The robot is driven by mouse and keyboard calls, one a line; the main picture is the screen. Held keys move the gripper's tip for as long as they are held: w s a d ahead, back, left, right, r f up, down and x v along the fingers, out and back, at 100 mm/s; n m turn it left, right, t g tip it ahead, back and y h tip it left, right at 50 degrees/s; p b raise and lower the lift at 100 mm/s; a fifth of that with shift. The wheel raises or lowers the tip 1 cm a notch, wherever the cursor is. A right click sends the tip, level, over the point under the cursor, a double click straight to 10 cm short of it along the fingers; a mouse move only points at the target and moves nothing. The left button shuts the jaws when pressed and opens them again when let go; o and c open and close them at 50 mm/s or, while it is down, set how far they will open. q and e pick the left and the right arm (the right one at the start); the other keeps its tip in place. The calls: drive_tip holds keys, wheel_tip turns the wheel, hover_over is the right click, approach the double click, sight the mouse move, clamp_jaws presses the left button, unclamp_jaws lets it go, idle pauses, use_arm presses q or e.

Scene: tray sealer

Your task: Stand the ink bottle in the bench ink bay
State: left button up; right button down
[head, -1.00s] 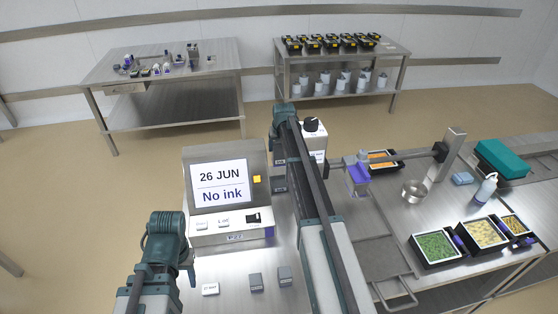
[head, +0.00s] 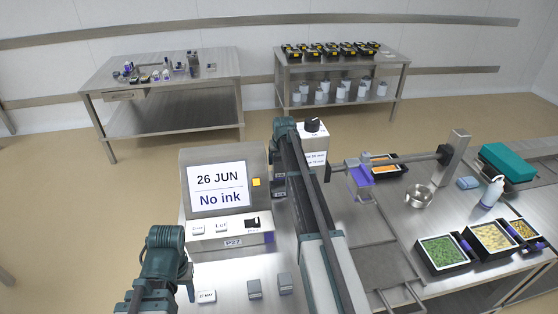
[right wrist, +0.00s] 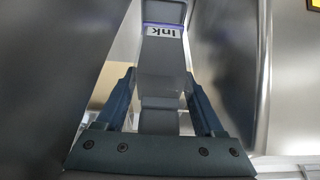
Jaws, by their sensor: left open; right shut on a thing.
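My right arm reaches forward past the printer, and its gripper is hidden behind the arm in the head view. In the right wrist view, my right gripper (right wrist: 160,78) is shut on a grey thing (right wrist: 160,92), apparently the ink bottle. An "Ink" label (right wrist: 163,31) with a purple edge shows just beyond the fingertips. I cannot tell whether that label belongs to the bottle or the bay. The bay is not clearly visible in the head view. My left gripper (head: 162,297) is open and empty at the lower left.
The printer screen (head: 218,188) reads "26 JUN" and "No ink". A white box with a black knob (head: 315,142) stands right of my right arm. Small grey blocks (head: 255,289) lie in front of the printer. Filled food trays (head: 441,256) stand at the right.

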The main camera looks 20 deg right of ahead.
sight(279, 173)
use_arm(q)
drive_tip(key=shift+f+b, duration=1.7)
drive_tip(key=shift+f, duration=0.25)
use_arm(e)
drive_tip(key=shift+f, duration=1.95)
use_arm(q)
drive_tip(key=shift+f+b, duration=0.5)
use_arm(e)
drive_tip(key=shift+f, duration=0.45)
use_arm(q)
drive_tip(key=shift+f+b, duration=0.6)
use_arm(e)
drive_tip(key=shift+f, duration=0.65)
use_arm(q)
drive_tip(key=shift+f+b, duration=0.35)
use_arm(e)
drive_tip(key=shift+f, duration=0.35)
use_arm(q)
drive_tip(key=shift+f+b, duration=0.35)
use_arm(e)
drive_tip(key=shift+f, duration=0.35)
unclamp_jaws()
